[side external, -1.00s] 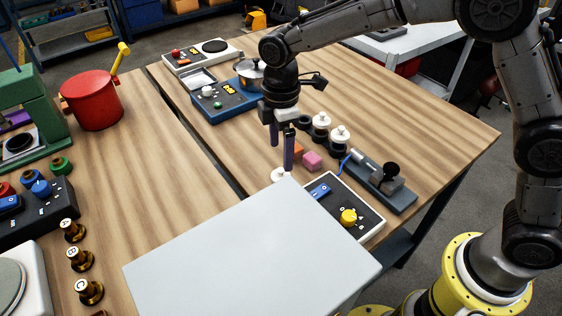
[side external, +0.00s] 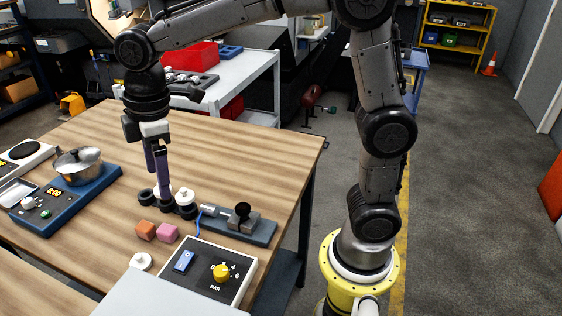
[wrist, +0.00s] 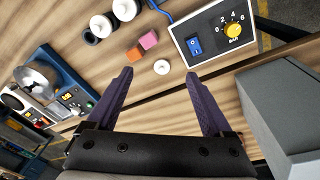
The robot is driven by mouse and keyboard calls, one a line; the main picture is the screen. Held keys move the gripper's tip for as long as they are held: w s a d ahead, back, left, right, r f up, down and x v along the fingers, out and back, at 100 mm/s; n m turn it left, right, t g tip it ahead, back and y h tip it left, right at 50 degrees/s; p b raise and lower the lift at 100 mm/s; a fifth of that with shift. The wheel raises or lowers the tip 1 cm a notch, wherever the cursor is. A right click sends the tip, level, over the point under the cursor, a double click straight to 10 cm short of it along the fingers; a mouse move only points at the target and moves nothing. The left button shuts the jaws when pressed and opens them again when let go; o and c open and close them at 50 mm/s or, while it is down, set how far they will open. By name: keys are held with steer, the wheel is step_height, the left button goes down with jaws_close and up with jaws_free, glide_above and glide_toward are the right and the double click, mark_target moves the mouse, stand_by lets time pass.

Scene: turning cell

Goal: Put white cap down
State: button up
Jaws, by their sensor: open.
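A round white cap (side external: 141,261) lies on the wooden table, near the pink and orange blocks. It also shows in the wrist view (wrist: 161,67), with bare wood around it. My gripper (side external: 158,180) is open and empty above the table, apart from the cap. In the wrist view its two purple fingers (wrist: 159,74) are spread wide, with the cap seen between their tips.
An orange block (side external: 145,229) and a pink block (side external: 167,233) lie beside the cap. A panel with a yellow knob (side external: 221,272) stands at its right, a grey box (side external: 165,300) in front. A blue-based hotplate with a pot (side external: 78,163) is at left.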

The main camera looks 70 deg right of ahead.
steer(key=s+d+m+t, duration=0.2)
steer(key=s+d+m, duration=0.3)
steer(key=s, duration=0.5)
steer(key=s+d+m+t, duration=0.2)
steer(key=s+d+m, duration=0.4)
steer(key=s, duration=0.5)
steer(key=shift+d+f, duration=0.2)
steer(key=shift+f, duration=0.1)
